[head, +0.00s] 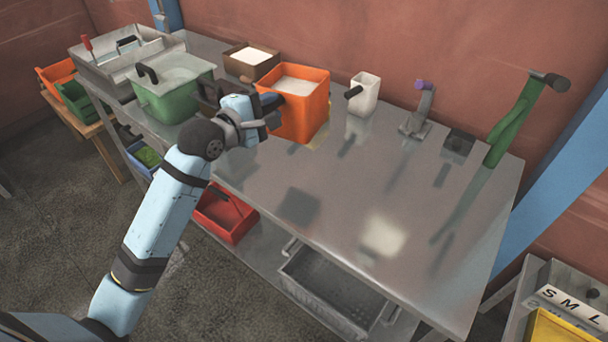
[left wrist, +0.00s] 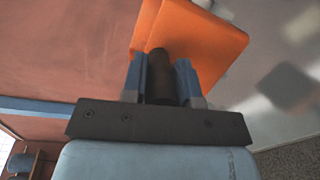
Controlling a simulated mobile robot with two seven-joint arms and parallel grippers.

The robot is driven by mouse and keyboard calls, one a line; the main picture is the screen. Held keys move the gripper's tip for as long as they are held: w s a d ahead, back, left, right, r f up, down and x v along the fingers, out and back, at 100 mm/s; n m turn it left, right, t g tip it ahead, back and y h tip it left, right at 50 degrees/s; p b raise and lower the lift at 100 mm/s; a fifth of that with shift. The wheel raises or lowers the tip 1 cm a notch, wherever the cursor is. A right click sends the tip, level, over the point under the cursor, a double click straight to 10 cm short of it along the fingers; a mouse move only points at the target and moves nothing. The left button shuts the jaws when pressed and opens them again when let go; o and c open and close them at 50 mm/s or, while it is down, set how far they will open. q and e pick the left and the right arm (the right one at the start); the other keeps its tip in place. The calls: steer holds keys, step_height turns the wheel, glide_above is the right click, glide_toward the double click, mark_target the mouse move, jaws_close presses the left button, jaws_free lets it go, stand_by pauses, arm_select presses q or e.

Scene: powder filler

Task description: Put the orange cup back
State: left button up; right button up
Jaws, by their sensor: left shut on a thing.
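The orange cup (head: 305,118) is a square-sided container with white powder inside, at the back middle of the table in the head view. My left gripper (head: 266,112) is at its left side. The left wrist view shows the gripper's two fingers (left wrist: 160,82) shut on the cup's dark handle, with the orange cup (left wrist: 195,40) just beyond them. The cup looks upright. A dark shadow lies on the table apart from it, so it appears to hang above the surface. My right gripper is not in view.
A white cup (head: 364,94) stands right of the orange one. A brown box (head: 250,62) of white powder and a green container (head: 172,92) stand left. The table's front middle (head: 330,240) is clear.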

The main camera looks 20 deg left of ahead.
arm_select(q)
step_height(320, 180, down, 17)
steer(key=w+a+m+g+h+b, duration=0.1)
steer(key=w+m+h+b, duration=0.1)
steer(key=h+b, duration=0.1)
steer(key=shift+r+b, duration=0.2)
steer(key=shift+b, duration=0.1)
steer(key=shift+s+a+m, duration=0.1)
steer(key=shift+m, duration=0.2)
